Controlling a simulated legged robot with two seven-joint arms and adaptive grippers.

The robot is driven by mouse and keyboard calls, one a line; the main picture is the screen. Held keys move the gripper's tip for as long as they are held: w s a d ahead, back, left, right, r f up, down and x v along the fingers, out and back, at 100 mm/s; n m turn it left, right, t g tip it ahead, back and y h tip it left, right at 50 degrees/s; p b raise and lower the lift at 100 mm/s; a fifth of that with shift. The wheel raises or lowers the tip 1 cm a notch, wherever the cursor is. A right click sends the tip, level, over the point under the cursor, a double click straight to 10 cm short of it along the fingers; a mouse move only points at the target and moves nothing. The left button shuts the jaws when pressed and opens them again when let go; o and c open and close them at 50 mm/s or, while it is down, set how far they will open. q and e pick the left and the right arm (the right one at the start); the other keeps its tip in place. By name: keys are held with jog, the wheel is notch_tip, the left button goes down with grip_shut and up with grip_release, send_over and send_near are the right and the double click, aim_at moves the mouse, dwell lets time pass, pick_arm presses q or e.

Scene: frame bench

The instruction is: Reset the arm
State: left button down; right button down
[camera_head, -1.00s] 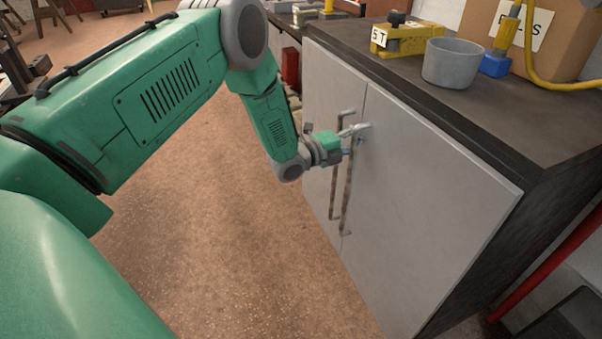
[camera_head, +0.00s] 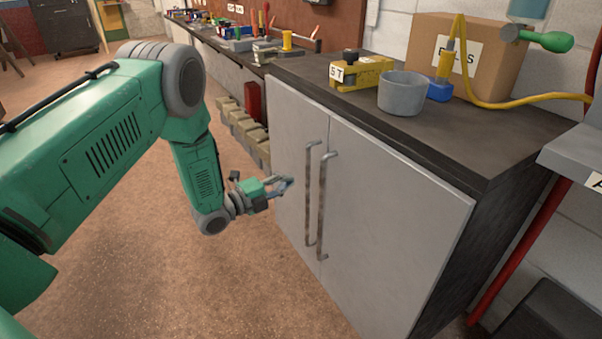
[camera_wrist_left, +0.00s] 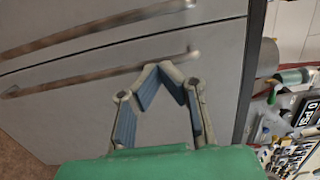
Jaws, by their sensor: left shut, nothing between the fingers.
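My left arm is green with grey joints and comes in from the left in the head view. Its gripper (camera_head: 284,186) is in front of the left cabinet door, left of the two handles, and holds nothing. In the left wrist view the gripper (camera_wrist_left: 160,70) has its fingertips together, with the cabinet doors behind them. The cabinet (camera_head: 390,215) has two grey doors, both shut. Its left handle (camera_head: 311,195) and right handle (camera_head: 323,205) are long upright bars. The gripper is apart from the handles in the head view. My right gripper is not in view.
The dark cabinet top (camera_head: 445,135) carries a grey cup (camera_head: 402,93), a yellow tool (camera_head: 362,73) and a cardboard box (camera_head: 480,60) with a yellow cable. Beige bins (camera_head: 245,130) stand behind the gripper. The brown floor (camera_head: 190,285) below the arm is clear.

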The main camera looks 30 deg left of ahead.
pick_arm(q)
jog(key=s+d+f+n+g+y+p, duration=0.2)
jog(key=s+d+f+n+g+p, duration=0.15)
jog(key=s+n, duration=0.3)
jog(key=s+d+f+n+g+y+p, duration=0.2)
jog(key=s+f+n+g+y, duration=0.1)
jog(key=s+f+n, duration=0.3)
jog(key=s+r+n+g+y+p, duration=0.1)
jog(key=s+n+g, duration=0.3)
jog(key=s, duration=0.9)
jog(key=s+d+n+g+y+p, duration=0.1)
jog(key=s+n+g, duration=0.4)
jog(key=s, duration=0.9)
jog(key=shift+s+d+r+n+y+p, duration=0.2)
jog(key=shift+d+r+n+y+p, duration=0.1)
jog(key=shift+r+n+p, duration=0.25)
jog(key=shift+f, duration=0.15)
